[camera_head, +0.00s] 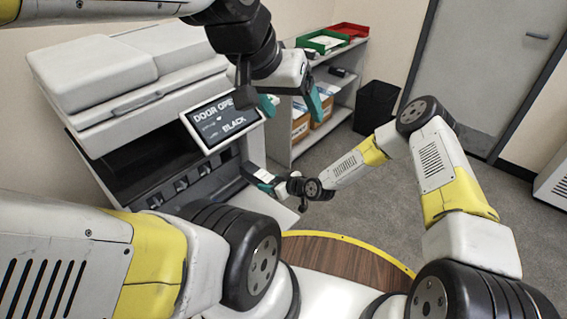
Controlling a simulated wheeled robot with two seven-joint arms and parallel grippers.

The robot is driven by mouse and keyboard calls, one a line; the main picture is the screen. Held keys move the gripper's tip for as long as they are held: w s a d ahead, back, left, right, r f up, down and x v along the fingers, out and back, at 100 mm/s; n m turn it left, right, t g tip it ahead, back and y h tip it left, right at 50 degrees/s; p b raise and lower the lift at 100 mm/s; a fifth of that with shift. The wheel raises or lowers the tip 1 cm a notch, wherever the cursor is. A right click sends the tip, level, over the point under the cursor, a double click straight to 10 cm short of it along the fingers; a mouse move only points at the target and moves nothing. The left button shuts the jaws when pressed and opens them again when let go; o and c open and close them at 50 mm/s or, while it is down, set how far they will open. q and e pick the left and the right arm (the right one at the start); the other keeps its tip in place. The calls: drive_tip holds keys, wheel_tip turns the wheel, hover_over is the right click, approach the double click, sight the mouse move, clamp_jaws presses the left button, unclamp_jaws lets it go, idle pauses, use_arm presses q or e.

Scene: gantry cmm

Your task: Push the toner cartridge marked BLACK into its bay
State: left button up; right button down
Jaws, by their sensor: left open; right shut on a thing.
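A large white copier (120,75) stands at the left with its front open. A row of bays (181,184) shows in its dark front. Its tilted screen (222,120) reads "DOOR OPEN" and "BLACK". My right gripper (264,179) is shut on a small dark piece (250,171), seemingly a toner cartridge, at the right end of the bay row. No marking on it is readable, and I cannot tell how far it is in a bay. My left gripper (290,104) is open and empty, raised to the right of the screen, with its teal fingertips apart.
A shelf (338,84) behind holds a green tray (325,41), a red tray (349,30) and boxes. A black bin (376,105) stands beside it. A round wooden top with a yellow edge (350,262) is in front. Grey floor lies clear at right.

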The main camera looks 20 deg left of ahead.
sight(245, 166)
drive_tip(key=shift+w+a+r, duration=0.1)
drive_tip(key=shift+w+a, duration=0.4)
drive_tip(key=shift+a, duration=0.7)
drive_tip(key=shift+w+a, duration=0.55)
drive_tip(key=shift+a, duration=0.65)
drive_tip(key=shift+w+a+r, duration=0.1)
drive_tip(key=shift+w+a, duration=0.4)
drive_tip(key=shift+a, duration=0.7)
drive_tip(key=shift+a+f, duration=0.1)
drive_tip(key=shift+a, duration=0.05)
drive_tip(key=shift+w+a, duration=0.25)
drive_tip(key=shift+a, duration=0.35)
drive_tip(key=shift+w+a, duration=0.3)
drive_tip(key=shift+a, duration=0.3)
drive_tip(key=shift+w+a, duration=0.25)
drive_tip(key=shift+a, duration=0.35)
drive_tip(key=shift+w+a, duration=0.2)
drive_tip(key=shift+a, duration=0.3)
drive_tip(key=shift+w+a, duration=0.3)
drive_tip(key=shift+a, duration=0.35)
drive_tip(key=shift+w+a, duration=0.25)
drive_tip(key=shift+a, duration=0.45)
drive_tip(key=shift+w+a, duration=0.3)
drive_tip(key=shift+a, duration=0.35)
drive_tip(key=shift+w+a, duration=0.1)
drive_tip(key=shift+a, duration=0.25)
drive_tip(key=shift+w+a, duration=0.25)
drive_tip(key=shift+a, duration=0.3)
drive_tip(key=shift+w+a, duration=0.2)
drive_tip(key=shift+a, duration=0.3)
